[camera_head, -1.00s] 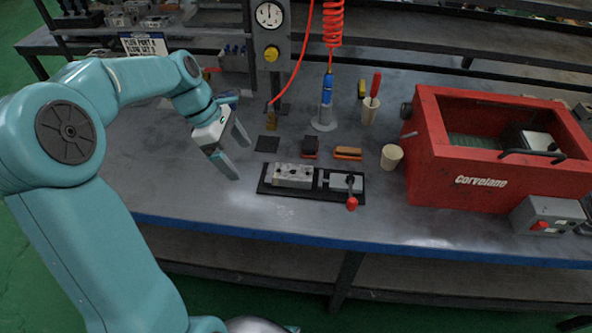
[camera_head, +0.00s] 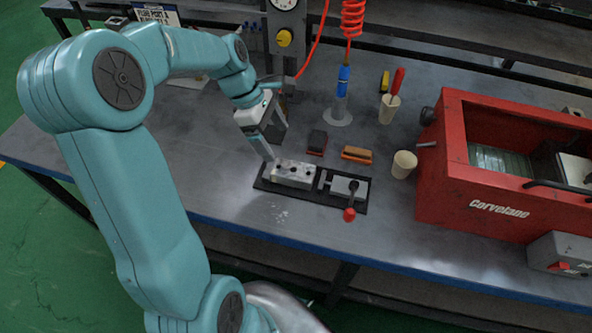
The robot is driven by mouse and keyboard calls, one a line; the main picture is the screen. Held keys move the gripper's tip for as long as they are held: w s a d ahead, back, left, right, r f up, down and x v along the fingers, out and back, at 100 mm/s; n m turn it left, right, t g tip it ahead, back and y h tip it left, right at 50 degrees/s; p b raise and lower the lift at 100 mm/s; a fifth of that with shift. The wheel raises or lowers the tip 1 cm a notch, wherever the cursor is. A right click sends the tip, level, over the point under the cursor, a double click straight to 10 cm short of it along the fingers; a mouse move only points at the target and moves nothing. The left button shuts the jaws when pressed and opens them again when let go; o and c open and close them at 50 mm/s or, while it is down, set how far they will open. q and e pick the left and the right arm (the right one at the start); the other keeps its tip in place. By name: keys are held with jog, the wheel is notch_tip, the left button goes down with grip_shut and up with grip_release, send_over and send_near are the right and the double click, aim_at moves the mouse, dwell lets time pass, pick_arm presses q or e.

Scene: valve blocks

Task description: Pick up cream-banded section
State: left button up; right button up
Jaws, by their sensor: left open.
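I cannot make out a cream band on any block. A grey metal valve block (camera_head: 294,173) with dark holes on top sits on the left part of a black fixture plate (camera_head: 281,191). A clamp with a red-knobbed lever (camera_head: 349,214) sits on the plate's right part. My left gripper (camera_head: 274,143) is open and points down just behind and left of the block, with nothing seen between its fingers. One fingertip appears close to the block's back left corner; I cannot tell whether they touch. My right gripper is not in view.
Behind the fixture are a dark block (camera_head: 317,142), an orange-brown block (camera_head: 357,154), and a cream cup (camera_head: 403,165). A red Corvelane machine (camera_head: 470,200) stands at right. A red coiled hose (camera_head: 352,18) hangs above. The bench's front left is clear.

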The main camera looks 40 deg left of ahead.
pick_arm(q)
send_over(293, 169)
jog(key=s+a, duration=0.1)
jog(key=a, duration=0.1)
notch_tip(293, 169, down, 6)
jog(key=shift+s+r, duration=0.1)
jog(key=shift+r, duration=0.15)
jog(key=shift+d+f, duration=0.15)
jog(key=shift+f, duration=0.4)
jog(key=shift+x, duration=2.65)
jog(key=c, duration=1.4)
